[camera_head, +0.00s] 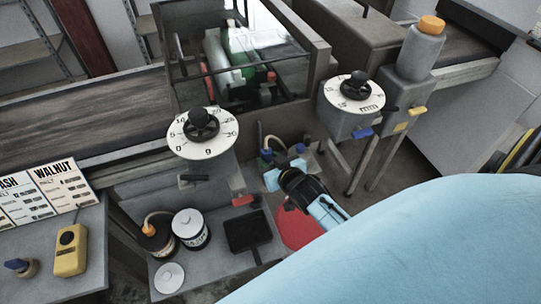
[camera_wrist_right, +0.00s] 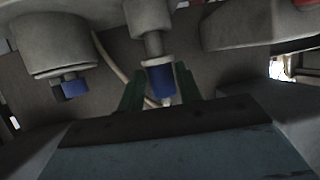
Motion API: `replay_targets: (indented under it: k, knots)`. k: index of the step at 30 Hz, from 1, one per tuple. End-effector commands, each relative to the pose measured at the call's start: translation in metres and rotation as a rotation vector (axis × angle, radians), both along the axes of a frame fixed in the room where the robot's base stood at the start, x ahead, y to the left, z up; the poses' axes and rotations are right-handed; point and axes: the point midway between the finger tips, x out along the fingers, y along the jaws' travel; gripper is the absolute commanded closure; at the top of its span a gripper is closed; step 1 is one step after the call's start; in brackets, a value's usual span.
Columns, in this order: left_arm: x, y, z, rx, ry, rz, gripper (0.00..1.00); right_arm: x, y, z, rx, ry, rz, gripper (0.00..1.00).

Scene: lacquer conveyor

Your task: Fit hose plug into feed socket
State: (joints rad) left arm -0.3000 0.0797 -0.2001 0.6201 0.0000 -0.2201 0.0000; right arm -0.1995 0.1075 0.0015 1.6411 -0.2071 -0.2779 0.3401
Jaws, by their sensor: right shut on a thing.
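My right gripper (camera_head: 285,171) reaches in below and right of the left dial housing. In the right wrist view, its two dark green fingers (camera_wrist_right: 159,92) are shut around a blue plug (camera_wrist_right: 160,80) with a pale tip below. The plug stands upright under a grey downward-pointing socket (camera_wrist_right: 149,45). Its top meets or nearly meets the socket's lower end; I cannot tell how deep it sits. A thin beige hose (camera_wrist_right: 108,57) runs down behind it. In the head view the plug in the jaws is not clear. My left gripper is not in view.
A dial housing (camera_head: 203,138) stands over the grey shelf, which holds cans (camera_head: 190,232) and a black tray (camera_head: 247,229). Another blue fitting (camera_wrist_right: 73,88) hangs at left in the wrist view. A second dial (camera_head: 354,92) and a bottle (camera_head: 420,50) stand at right.

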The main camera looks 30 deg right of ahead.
Motion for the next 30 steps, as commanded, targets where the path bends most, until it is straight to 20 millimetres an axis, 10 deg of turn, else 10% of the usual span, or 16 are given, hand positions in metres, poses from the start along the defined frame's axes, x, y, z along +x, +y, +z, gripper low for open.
replay_targets:
  k: [30]
  knots:
    - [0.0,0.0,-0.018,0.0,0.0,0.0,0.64,0.0,0.0,-0.026,0.001,-0.001,0.0,0.89]
